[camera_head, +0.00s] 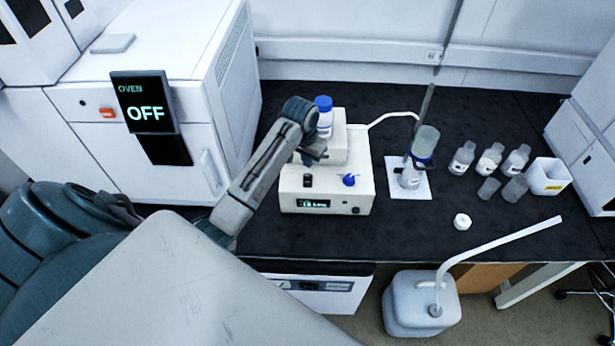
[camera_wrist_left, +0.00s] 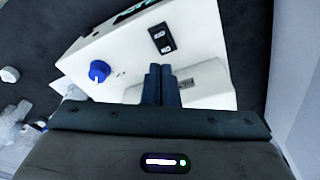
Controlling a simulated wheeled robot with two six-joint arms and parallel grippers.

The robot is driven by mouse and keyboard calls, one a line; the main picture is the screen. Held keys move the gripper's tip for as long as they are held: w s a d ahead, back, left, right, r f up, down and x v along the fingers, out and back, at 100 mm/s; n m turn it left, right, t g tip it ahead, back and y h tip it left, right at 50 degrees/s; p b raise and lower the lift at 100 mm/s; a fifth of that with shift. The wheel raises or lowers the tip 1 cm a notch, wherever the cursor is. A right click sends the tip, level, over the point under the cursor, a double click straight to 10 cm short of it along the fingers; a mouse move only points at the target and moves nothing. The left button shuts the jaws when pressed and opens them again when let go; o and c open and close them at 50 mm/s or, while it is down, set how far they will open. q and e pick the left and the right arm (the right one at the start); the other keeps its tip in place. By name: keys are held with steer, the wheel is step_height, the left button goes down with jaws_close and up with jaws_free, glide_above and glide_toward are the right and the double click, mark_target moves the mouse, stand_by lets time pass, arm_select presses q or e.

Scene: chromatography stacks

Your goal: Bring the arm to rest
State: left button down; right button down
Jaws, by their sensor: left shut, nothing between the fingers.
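My left arm comes in from the left in the head view and reaches over the bench to the white pump unit (camera_head: 335,205). My left gripper (camera_head: 314,155) is just above the left part of this unit. In the left wrist view the two dark fingers of the gripper (camera_wrist_left: 161,84) lie together with nothing between them. Below them are the unit's top with a black switch (camera_wrist_left: 162,39) and a blue knob (camera_wrist_left: 99,71). The knob also shows in the head view (camera_head: 349,180). I do not see my right gripper.
A blue-capped bottle (camera_head: 324,122) stands on the unit, close behind my gripper. The oven (camera_head: 150,85), display OFF, is at left. A white cap (camera_head: 462,221) lies near the front edge.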

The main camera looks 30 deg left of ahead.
arm_select(q)
steer(key=shift+f, duration=0.1)
stand_by(0.3)
steer(key=s+d+f, duration=0.4)
steer(key=s, duration=0.6)
steer(key=s+d+r+m+t, duration=0.1)
steer(key=s+d+r, duration=0.2)
steer(key=s, duration=0.8)
steer(key=s+d+r+t, duration=0.1)
steer(key=s+d+r, duration=0.1)
steer(key=s, duration=0.9)
step_height(320, 180, down, 36)
steer(key=a+g+y+b, duration=0.1)
steer(key=a+b, duration=0.2)
steer(key=b, duration=0.5)
steer(key=s+f+b, duration=0.2)
steer(key=s+f, duration=0.4)
steer(key=f, duration=0.3)
steer(key=s+f+g+b, duration=0.1)
steer(key=s+f+b, duration=0.1)
steer(key=s+f, duration=0.4)
steer(key=s+f+b, duration=0.2)
steer(key=s+f, duration=0.4)
steer(key=f, duration=0.7)
steer(key=shift+s+a+g, duration=0.3)
steer(key=shift+s+a, duration=0.05)
steer(key=shift+a, duration=0.1)
